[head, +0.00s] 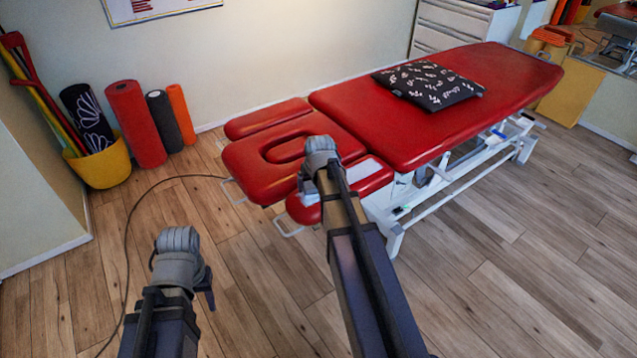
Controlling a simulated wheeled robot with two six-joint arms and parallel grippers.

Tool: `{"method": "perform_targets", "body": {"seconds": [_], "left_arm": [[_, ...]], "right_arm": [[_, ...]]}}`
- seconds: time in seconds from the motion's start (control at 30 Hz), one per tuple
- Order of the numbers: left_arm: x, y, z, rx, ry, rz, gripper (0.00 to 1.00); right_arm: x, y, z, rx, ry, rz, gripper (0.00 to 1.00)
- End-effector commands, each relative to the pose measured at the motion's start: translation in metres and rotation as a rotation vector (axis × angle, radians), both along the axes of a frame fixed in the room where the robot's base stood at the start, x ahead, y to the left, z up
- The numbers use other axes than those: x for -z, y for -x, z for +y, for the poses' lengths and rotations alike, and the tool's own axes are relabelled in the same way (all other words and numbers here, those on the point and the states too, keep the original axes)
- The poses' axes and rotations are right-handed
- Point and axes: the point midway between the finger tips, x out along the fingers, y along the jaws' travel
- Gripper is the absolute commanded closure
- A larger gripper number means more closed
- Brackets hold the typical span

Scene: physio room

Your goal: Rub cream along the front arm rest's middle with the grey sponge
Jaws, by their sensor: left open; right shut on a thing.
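The red front arm rest (379,184) runs along the near side of the treatment table's head end. A pale white patch (365,170) lies on its right part, and another pale patch shows left of my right gripper; I cannot tell whether either is cream. My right gripper (320,162) is over the arm rest and hides its middle. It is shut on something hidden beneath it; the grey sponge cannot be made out. Whether it touches the arm rest is hidden. My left gripper (184,262) is open, apart from the table above the floor.
The red face-hole headrest (250,170) and the back arm rest (268,117) lie beyond. A dark patterned cushion (428,84) is on the table (360,115). A yellow bucket (103,168) and rolls stand by the wall. A cable crosses the floor. The right floor is clear.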

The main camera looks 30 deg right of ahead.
Motion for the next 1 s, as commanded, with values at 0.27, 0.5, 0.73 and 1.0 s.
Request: {"method": "perform_targets", "body": {"seconds": [0.27, 0.5, 0.73, 1.0], "left_arm": [[-0.001, 0.000, 0.000, 0.000, 0.000, 0.000, 0.50], [0.000, 0.000, 0.000, 0.000, 0.000, 0.000, 0.50], [0.001, 0.000, 0.000, 0.000, 0.000, 0.000, 0.50], [0.001, 0.000, 0.000, 0.000, 0.000, 0.000, 0.50]], "right_arm": [[-0.001, 0.002, 0.014, 0.000, 0.000, -0.001, 0.58], [0.000, 0.003, 0.021, -0.001, 0.000, -0.001, 0.58], [0.001, 0.005, 0.039, -0.002, 0.000, -0.001, 0.58], [0.001, 0.006, 0.049, 0.000, 0.000, -0.001, 0.58]]}}
